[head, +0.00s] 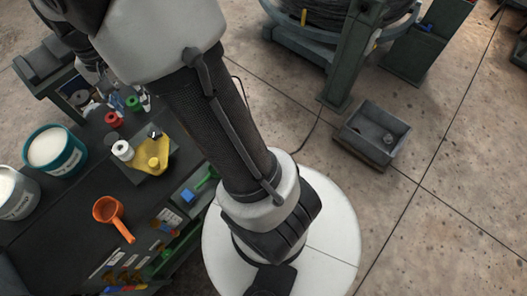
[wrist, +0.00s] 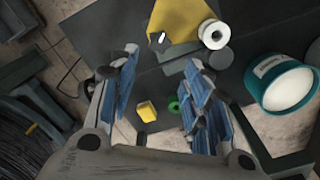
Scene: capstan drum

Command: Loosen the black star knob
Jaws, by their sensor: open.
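I cannot make out the black star knob for certain in either view. A small dark piece (head: 155,133) sits at the yellow fixture (head: 151,154) on the bench, too small to identify. The yellow fixture also shows in the wrist view (wrist: 182,18), beyond my fingers. My gripper (wrist: 162,60) is open, with its blue-padded fingers apart and nothing held.
On the dark bench (head: 60,200) stand a teal tub (head: 56,150), a white spool (head: 122,150) and an orange scoop (head: 108,210). A grey bin (head: 371,135) sits on open floor near a cable drum (head: 335,12).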

